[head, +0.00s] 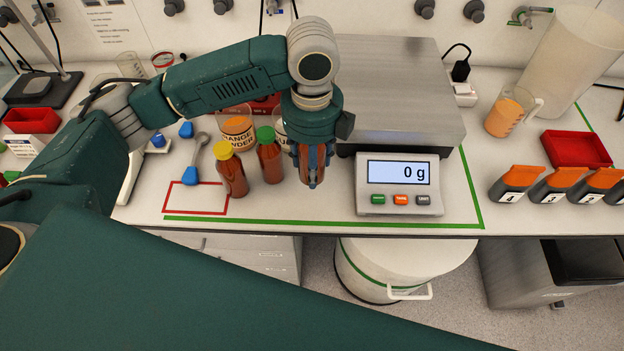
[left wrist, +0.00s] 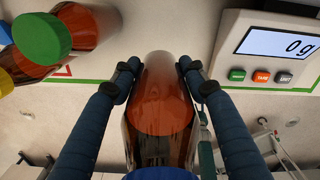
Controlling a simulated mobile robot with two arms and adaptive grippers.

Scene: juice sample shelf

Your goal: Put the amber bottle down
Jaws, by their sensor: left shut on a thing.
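My left gripper (head: 312,180) is shut on an amber bottle (head: 313,168), just left of the scale. In the left wrist view the fingers (left wrist: 158,78) close on both sides of the amber bottle (left wrist: 158,112), with a blue part at the near end. I cannot tell whether its base touches the bench. A yellow-capped amber bottle (head: 231,172) and a green-capped amber bottle (head: 269,158) stand to its left. My right gripper is not in view.
The scale (head: 399,184) reads 0 g. A green line (head: 330,223) runs along the bench's front edge.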

